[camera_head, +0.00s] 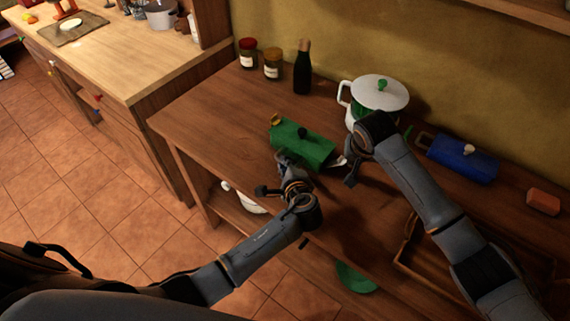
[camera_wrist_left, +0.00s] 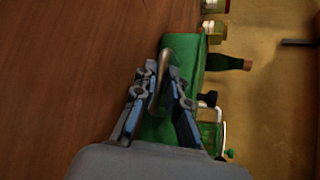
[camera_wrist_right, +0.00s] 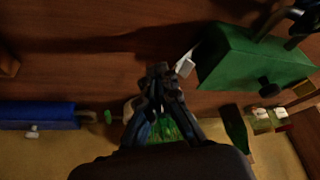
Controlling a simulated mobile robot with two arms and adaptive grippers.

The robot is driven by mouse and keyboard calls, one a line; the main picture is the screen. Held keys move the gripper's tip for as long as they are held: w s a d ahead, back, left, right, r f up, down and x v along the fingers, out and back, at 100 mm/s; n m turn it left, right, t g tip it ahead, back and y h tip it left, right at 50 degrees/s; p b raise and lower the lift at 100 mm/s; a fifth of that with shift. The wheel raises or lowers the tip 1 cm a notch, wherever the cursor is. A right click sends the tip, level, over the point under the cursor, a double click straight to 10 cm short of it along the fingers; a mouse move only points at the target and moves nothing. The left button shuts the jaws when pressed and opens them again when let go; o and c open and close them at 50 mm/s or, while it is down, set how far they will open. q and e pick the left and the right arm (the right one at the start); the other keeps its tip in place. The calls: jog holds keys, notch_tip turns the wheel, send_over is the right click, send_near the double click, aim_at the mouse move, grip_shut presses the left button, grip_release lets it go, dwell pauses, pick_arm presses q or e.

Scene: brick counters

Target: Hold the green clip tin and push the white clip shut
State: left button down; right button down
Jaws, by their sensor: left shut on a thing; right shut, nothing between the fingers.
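The green clip tin (camera_head: 308,149) lies on the brown counter, with a dark knob on top and a yellowish piece at its left end. My left gripper (camera_head: 283,160) is at its near side; in the left wrist view its fingers (camera_wrist_left: 164,85) are shut on the tin's curved metal handle (camera_wrist_left: 180,48). The white clip (camera_head: 338,162) stands out at an angle from the tin's right end; it also shows in the right wrist view (camera_wrist_right: 185,65). My right gripper (camera_head: 350,178) is shut and empty, close beside the clip. I cannot tell whether they touch.
A white pot (camera_head: 379,92) stands behind my right arm. A blue tin (camera_head: 462,158) and an orange block (camera_head: 543,202) lie to the right. A dark bottle (camera_head: 302,72) and two jars (camera_head: 272,66) stand behind the green tin. The counter left of it is clear.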

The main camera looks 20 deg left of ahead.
aim_at(340, 161)
pick_arm(q)
jog(key=shift+d+f, duration=0.1)
pick_arm(e)
jog(key=shift+s+a+f, duration=0.2)
jog(key=shift+f, duration=0.1)
pick_arm(q)
jog(key=shift+s+d, duration=0.1)
jog(key=shift+d, duration=0.15)
pick_arm(e)
jog(key=shift+w+a+r, duration=0.1)
jog(key=shift+w+a, duration=0.05)
jog(key=shift+a, duration=0.6)
jog(key=shift+w+a, duration=0.15)
jog(key=shift+a, duration=0.55)
pick_arm(q)
jog(key=shift+a, duration=0.1)
pick_arm(e)
jog(key=shift+w+a, duration=0.35)
jog(key=shift+a, duration=0.45)
jog(key=shift+w+a, duration=0.3)
jog(key=shift+a, duration=0.45)
pick_arm(q)
jog(key=shift+a, duration=0.3)
pick_arm(e)
notch_tip(340, 161, up, 8)
jog(key=d, duration=0.1)
jog(key=shift+w+d, duration=0.15)
jog(key=shift+d, duration=0.1)
jog(key=shift+r, duration=0.1)
